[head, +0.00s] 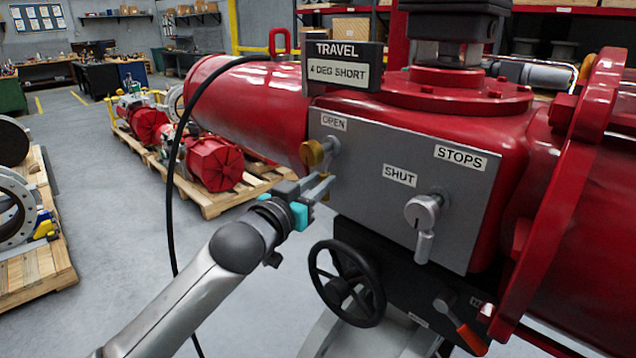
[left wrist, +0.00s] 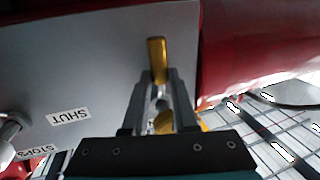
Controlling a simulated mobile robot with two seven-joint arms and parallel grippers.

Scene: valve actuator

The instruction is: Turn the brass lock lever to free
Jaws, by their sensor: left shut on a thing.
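The brass lock lever (head: 312,153) is at the OPEN stop, at the left end of the grey plate on the red actuator. Its brass shows below the OPEN label in the head view. In the left wrist view the brass bar (left wrist: 157,58) stands out beyond my fingertips, and more brass shows deeper between the fingers. My left gripper (head: 327,184) is shut on the lever, just below its round brass head; it also shows in the left wrist view (left wrist: 161,80). The fingers hide part of the lever. My right gripper is not in view.
The silver SHUT stop with its lever (head: 422,213) is to the right on the same plate (head: 350,205). A black handwheel (head: 347,283) is below. A black cable (head: 170,190) hangs behind my arm. A box above reads TRAVEL, 4 DEG SHORT (head: 342,68).

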